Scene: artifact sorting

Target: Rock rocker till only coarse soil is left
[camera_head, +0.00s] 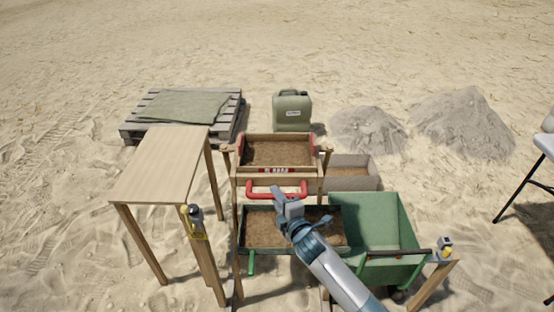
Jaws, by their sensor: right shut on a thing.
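The rocker (323,165) is a wooden frame with an upper sieve box (248,139) full of brown soil (277,153). A red handle (262,196) runs along its front. My right gripper (279,194) is shut on the red handle near its middle. Below the sieve, a green tray (247,240) holds more brown soil (262,223); my right arm hides part of it. I cannot tell how coarse the soil in the sieve is. My left gripper is not in view.
A wooden table (160,170) stands left of the rocker, a green cart (375,220) right of it. Behind are a pallet with a cloth (185,106), a green canister (292,111) and grey sand piles (462,122). A wooden box (358,182) sits behind the cart. A chair (545,143) stands far right.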

